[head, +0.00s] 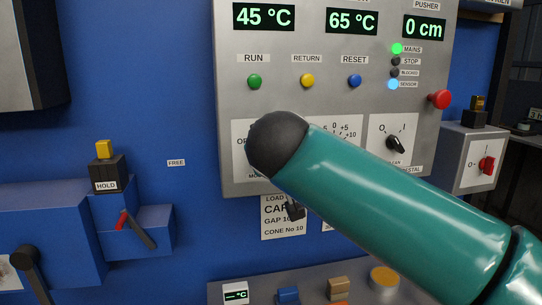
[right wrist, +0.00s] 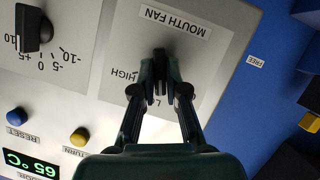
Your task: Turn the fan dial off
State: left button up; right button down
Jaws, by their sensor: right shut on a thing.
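The fan dial (right wrist: 159,56) is a black knob on a white plate marked MOUTH FAN (right wrist: 176,22), seen upside down in the right wrist view. HIGH and part of another label show on the plate. My right gripper (right wrist: 158,85) is shut on the knob, with its dark fingers on either side. The fingers partly cover the knob, so its setting cannot be read. In the head view my teal right arm hides the knob and most of the plate; only the plate's left edge (head: 240,150) shows. My left gripper is not in view.
The grey panel (head: 300,40) has RUN, RETURN and RESET buttons, a red push button (head: 440,99) and a neighbouring dial (head: 395,144). A HOLD box (head: 107,173) and a red-handled lever (head: 122,219) are at left. A ledge with blocks (head: 337,288) lies below.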

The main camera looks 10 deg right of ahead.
jog(key=shift+w+f+n+t+h+b, duration=0.15)
jog(key=shift+n+h+b, duration=0.3)
jog(key=shift+n, duration=0.45)
jog(key=shift+s+f+n+t+h+b, duration=0.1)
jog(key=shift+f+n+t+h+b, duration=0.1)
jog(key=shift+n+h, duration=0.6)
jog(key=shift+w+f+n+t+h+b, duration=0.15)
jog(key=shift+n+h+b, duration=0.25)
jog(key=shift+n, duration=0.6)
jog(key=shift+s, duration=0.1)
jog(key=c, duration=1.3)
grip_release()
jog(key=shift+r, duration=0.1)
jog(key=shift+o, duration=0.5)
jog(key=shift+r, duration=0.1)
